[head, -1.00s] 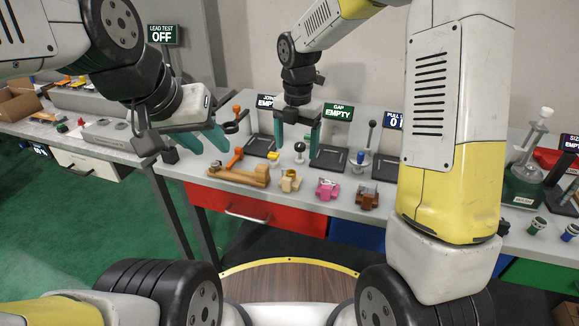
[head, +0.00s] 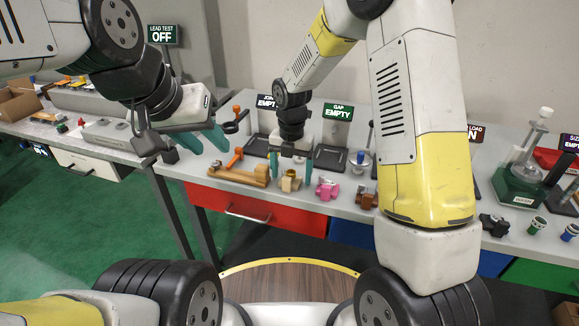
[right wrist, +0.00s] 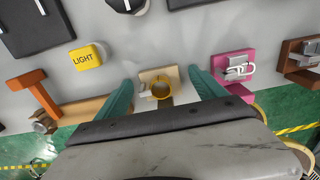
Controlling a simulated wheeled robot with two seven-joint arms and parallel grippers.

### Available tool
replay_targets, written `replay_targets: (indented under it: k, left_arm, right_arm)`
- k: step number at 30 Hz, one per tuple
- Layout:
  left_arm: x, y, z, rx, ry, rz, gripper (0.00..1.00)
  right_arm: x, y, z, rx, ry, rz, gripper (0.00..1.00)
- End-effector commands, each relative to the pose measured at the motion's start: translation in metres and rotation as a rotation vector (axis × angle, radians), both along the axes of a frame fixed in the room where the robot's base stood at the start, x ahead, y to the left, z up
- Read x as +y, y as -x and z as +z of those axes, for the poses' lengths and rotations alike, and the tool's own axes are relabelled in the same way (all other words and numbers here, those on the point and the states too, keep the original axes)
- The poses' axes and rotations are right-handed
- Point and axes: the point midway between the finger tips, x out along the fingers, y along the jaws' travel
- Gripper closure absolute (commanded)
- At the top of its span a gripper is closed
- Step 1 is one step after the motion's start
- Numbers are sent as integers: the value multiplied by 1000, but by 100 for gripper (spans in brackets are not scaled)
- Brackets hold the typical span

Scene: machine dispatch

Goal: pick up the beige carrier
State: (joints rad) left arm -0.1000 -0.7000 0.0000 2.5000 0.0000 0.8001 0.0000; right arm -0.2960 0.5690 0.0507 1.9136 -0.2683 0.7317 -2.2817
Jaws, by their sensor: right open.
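The beige carrier (head: 289,182) sits at the front edge of the table, between a wooden piece with an orange handle and a pink carrier. It has a yellow-brown ring on it, seen in the right wrist view (right wrist: 146,78). My right gripper (head: 288,168) is open just above the beige carrier. In the right wrist view its two teal fingers (right wrist: 164,92) stand apart on either side of the carrier, with nothing held. My left gripper (head: 204,142) is at the left, open and empty, away from the carrier.
The pink carrier (head: 327,189) stands close on the right, with a brown carrier (head: 366,199) beyond it. The wooden piece (head: 238,176) with the orange handle is on the left. A yellow block marked LIGHT (right wrist: 85,58) lies behind. Dark stands and signs line the back.

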Motion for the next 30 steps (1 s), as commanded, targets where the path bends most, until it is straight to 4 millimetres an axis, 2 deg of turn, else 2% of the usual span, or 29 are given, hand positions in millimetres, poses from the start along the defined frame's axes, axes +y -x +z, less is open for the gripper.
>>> replay_targets:
  k: [2,12,13,23,30]
  left_arm:
    - [0,0,0,0,0,0,64]
    - [0,0,0,0,0,0,64]
    - [0,0,0,0,0,0,64]
    - [0,0,0,0,0,0,64]
    - [0,0,0,0,0,0,64]
  right_arm:
    - [0,0,0,0,0,0,22]
    - [0,0,0,0,0,0,89]
    - [0,0,1,-1,-1,0,92]
    - [0,-1,5,-2,-2,0,92]
    - [0,-1,29,-4,-2,-1,92]
